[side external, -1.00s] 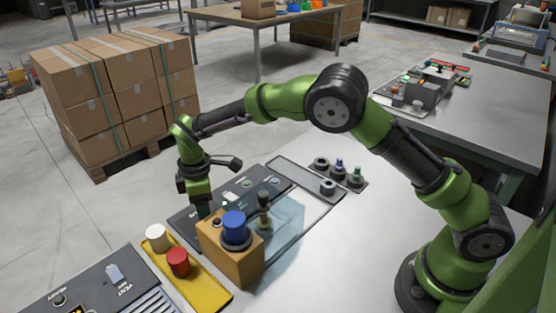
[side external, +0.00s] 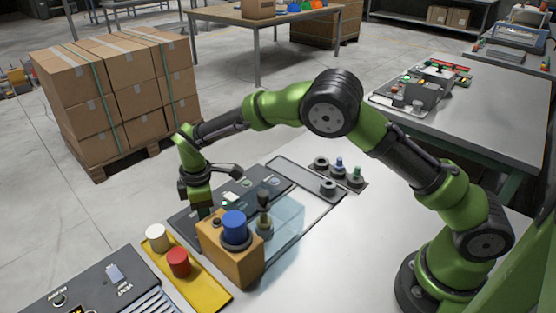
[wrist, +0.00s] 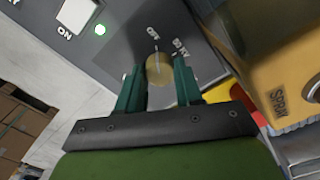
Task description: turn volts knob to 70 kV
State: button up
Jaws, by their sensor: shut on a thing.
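The volts knob (wrist: 158,68) is a small round tan knob on the dark grey panel (wrist: 125,35). It shows in the wrist view with a pale line near its top edge. An "OFF" label stands just above it, and a blurred label that seems to end in kV is up and to the right. My gripper (wrist: 158,76) has its two green fingers on either side of the knob and is shut on it. In the side view my gripper (side external: 198,207) points down behind the orange box, and the knob is hidden there.
The orange box (side external: 223,251) with a blue button (side external: 233,223) stands close beside my gripper; it shows at right in the wrist view (wrist: 285,60). A clear cover (side external: 285,225) stands nearby.

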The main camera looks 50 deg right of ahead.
jog(key=m, duration=0.5)
jog(key=shift+m, duration=0.3)
jog(key=m, duration=0.6)
jog(key=shift+r, duration=0.1)
jog(key=m, duration=0.6)
jog(key=shift+m, duration=0.3)
jog(key=m, duration=0.5)
jog(key=shift+m, duration=0.3)
jog(key=o, duration=1)
jog(key=shift+o, duration=0.2)
